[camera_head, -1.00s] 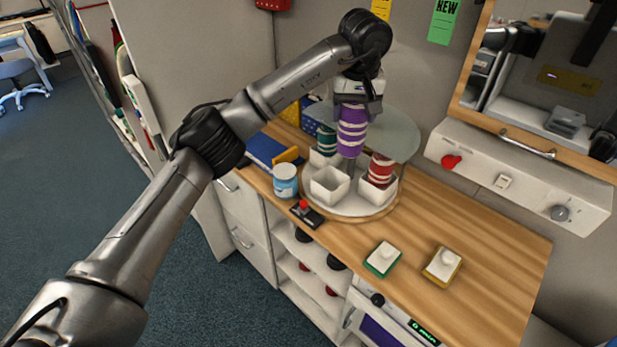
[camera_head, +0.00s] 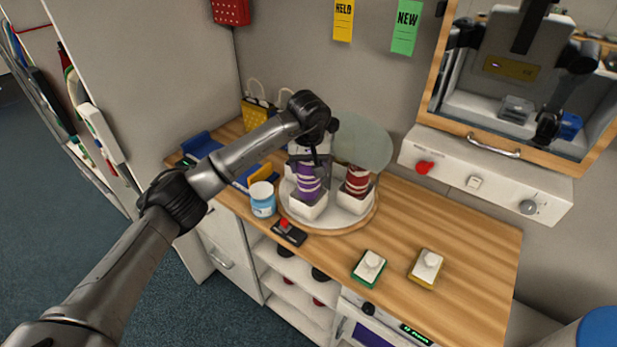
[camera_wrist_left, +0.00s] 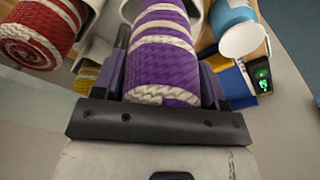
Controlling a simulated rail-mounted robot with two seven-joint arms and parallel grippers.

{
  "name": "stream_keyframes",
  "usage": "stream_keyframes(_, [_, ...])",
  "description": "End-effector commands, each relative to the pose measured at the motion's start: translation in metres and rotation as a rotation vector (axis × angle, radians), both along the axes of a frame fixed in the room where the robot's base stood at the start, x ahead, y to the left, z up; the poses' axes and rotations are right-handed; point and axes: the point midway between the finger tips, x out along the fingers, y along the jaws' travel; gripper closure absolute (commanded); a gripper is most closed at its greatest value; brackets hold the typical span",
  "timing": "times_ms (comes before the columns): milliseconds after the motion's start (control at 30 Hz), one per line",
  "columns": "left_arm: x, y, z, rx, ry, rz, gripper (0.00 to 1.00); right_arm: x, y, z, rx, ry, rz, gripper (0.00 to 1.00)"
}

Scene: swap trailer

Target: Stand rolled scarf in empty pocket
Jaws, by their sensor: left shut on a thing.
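The purple and white rolled scarf (camera_head: 308,182) stands upright with its lower end inside the front white pocket (camera_head: 306,210) of the round turntable (camera_head: 345,222). My left gripper (camera_head: 309,165) is shut on its upper part. In the left wrist view the scarf (camera_wrist_left: 163,55) runs between the two fingers (camera_wrist_left: 163,85). A red and white rolled scarf (camera_head: 357,180) stands in the right pocket (camera_head: 354,200); it also shows in the left wrist view (camera_wrist_left: 35,35). Whether the purple scarf rests on the pocket floor is hidden. My right gripper is not in view.
A blue jar with a white lid (camera_head: 263,200) stands close left of the turntable. A black box with a red knob (camera_head: 289,233) lies in front. A round translucent panel (camera_head: 362,143) rises behind. The counter's right side is clear beyond two sponge-like blocks (camera_head: 369,267) (camera_head: 426,268).

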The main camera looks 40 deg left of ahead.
Motion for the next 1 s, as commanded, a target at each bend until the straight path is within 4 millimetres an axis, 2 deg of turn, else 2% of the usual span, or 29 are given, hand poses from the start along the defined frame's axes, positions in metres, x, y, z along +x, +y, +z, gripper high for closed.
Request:
stream_keyframes(267, [0.0, 0.0, -0.017, -0.001, 0.001, -0.001, 0.6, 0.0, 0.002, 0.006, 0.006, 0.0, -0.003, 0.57])
stream_keyframes(500, [0.0, -0.001, -0.046, -0.001, 0.0, -0.001, 0.6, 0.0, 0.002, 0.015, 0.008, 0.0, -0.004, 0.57])
stream_keyframes(600, [0.0, -0.001, -0.053, -0.001, -0.001, 0.0, 0.6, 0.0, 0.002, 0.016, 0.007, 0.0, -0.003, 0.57])
stream_keyframes(1000, [0.0, 0.0, -0.058, 0.0, -0.001, 0.0, 0.6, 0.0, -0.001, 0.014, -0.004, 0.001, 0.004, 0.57])
